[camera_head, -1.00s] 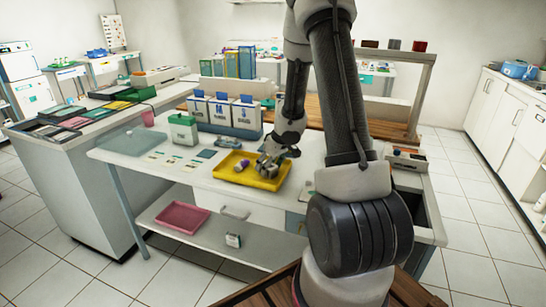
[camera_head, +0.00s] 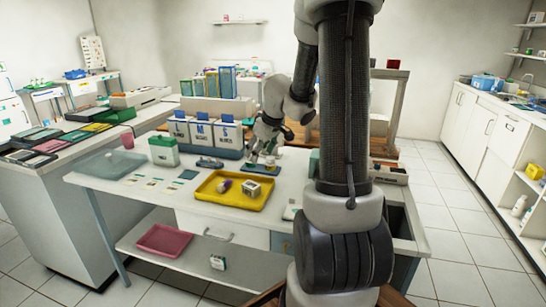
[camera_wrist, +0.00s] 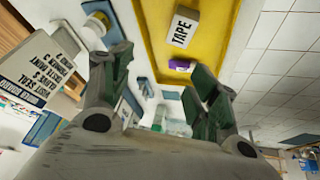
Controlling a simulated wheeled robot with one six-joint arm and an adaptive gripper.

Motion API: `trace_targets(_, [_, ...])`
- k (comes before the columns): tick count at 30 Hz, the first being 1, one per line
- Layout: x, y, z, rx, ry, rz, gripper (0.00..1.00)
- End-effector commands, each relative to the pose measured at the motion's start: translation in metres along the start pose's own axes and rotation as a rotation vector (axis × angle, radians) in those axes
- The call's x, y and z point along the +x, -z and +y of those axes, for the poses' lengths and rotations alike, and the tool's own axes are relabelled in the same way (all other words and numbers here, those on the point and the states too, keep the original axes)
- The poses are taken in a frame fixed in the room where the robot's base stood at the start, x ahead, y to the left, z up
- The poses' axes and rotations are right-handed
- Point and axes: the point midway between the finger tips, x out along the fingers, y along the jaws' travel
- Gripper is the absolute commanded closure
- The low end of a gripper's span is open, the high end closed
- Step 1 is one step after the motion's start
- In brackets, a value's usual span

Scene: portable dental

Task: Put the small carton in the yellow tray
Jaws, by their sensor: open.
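A small white carton (camera_head: 251,189) lies in the yellow tray (camera_head: 213,204), towards its right side. My gripper (camera_head: 262,157) is open and empty, above and behind the tray. Its two dark green fingers stand apart in the wrist view (camera_wrist: 163,72), with nothing between them. A small purple and pale item (camera_head: 224,186) lies in the tray left of the carton.
White and blue labelled boxes (camera_head: 203,133) stand behind the tray. A green-and-white box (camera_head: 163,151) stands left on the bench. Below, a shelf holds a pink tray (camera_head: 164,240) and another small white box (camera_head: 218,262).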

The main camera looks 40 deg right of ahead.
Motion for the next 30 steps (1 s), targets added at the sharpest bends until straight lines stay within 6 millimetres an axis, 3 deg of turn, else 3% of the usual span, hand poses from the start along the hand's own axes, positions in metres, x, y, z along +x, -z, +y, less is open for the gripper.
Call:
trace_targets(3, [-0.061, 0.045, 0.027, 0.003, -0.209, 0.129, 0.4])
trace_targets(6, [-0.132, 0.056, 0.047, 0.053, -0.402, 0.192, 0.4])
trace_targets(8, [-0.171, 0.044, 0.051, 0.102, -0.482, 0.193, 0.4])
trace_targets(9, [-0.193, 0.03, 0.049, 0.14, -0.516, 0.18, 0.4])
trace_targets(12, [-0.23, -0.019, 0.026, 0.232, -0.519, 0.115, 0.4])
trace_targets(14, [-0.24, -0.051, 0.002, 0.272, -0.467, 0.062, 0.4])
trace_targets(18, [-0.243, -0.113, -0.069, 0.297, -0.258, -0.04, 0.4])
trace_targets(22, [-0.243, -0.143, -0.122, 0.27, -0.086, -0.088, 0.4])
trace_targets(25, [-0.243, -0.153, -0.141, 0.254, -0.019, -0.102, 0.4])
trace_targets(30, [-0.243, -0.155, -0.146, 0.25, -0.002, -0.107, 0.4])
